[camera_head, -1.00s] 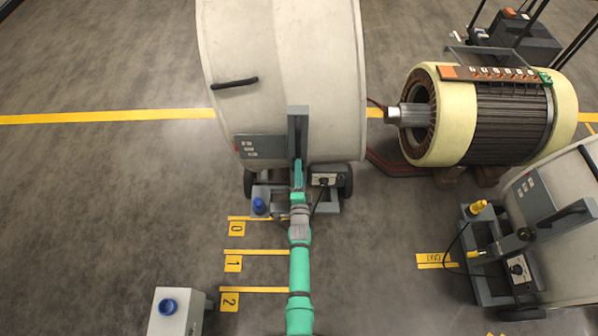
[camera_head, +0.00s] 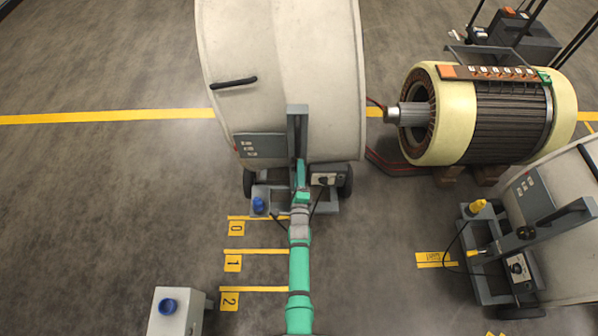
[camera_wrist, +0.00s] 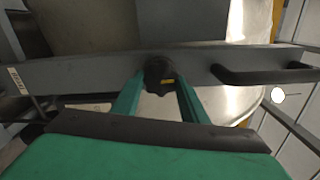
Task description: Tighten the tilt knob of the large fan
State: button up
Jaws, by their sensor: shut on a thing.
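The large fan (camera_head: 285,70) is a big pale drum on a grey wheeled stand at the top centre of the head view. Its upright grey bar (camera_head: 297,133) faces my arm. In the wrist view the tilt knob (camera_wrist: 158,74) is black and lobed, with a small yellow mark, and sits on the grey bar (camera_wrist: 80,75). My gripper (camera_wrist: 159,82) has one green finger on each side of the knob and is shut on it. In the head view my gripper (camera_head: 300,178) is at the bar's lower end, and the knob is hidden there.
A black handle (camera_wrist: 265,73) is right of the knob. A second, smaller fan (camera_head: 560,225) stands at the right. A large motor rotor unit (camera_head: 490,112) lies at the upper right. A grey box with a blue knob (camera_head: 168,307) is at the lower left. Left floor is clear.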

jog(key=shift+s, duration=0.1)
jog(key=o, duration=1)
jog(key=shift+o, duration=0.2)
jog(key=s, duration=1)
jog(key=shift+s, duration=0.35)
